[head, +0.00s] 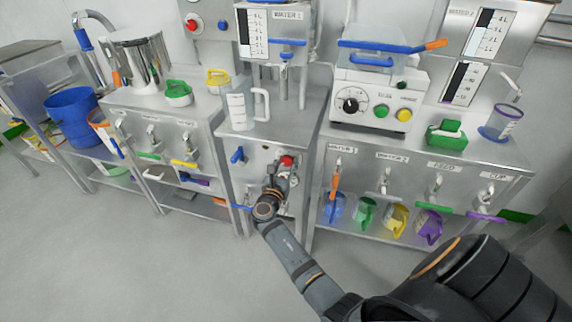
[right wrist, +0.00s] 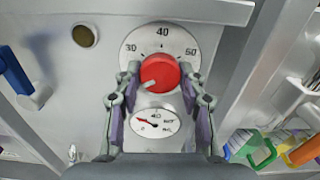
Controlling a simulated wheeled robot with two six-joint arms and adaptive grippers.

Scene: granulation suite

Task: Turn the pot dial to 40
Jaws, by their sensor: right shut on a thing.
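The pot dial is a red round knob (right wrist: 160,73) on a pale scale plate (right wrist: 161,38) on the steel front. It also shows in the head view (head: 287,161), above my gripper. The plate reads 40 at the top, with further numbers left and right of it. A white mark on the knob points to the lower left, away from the 40. My right gripper (right wrist: 159,75) is shut on the knob, one finger on each side; it also shows in the head view (head: 284,172). My left gripper is not in view.
A small gauge (right wrist: 154,124) with a needle sits just below the knob. A blue valve handle (head: 237,155) is left of the dial. A clear jug (head: 241,107) stands on the bench above. The floor in front is clear.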

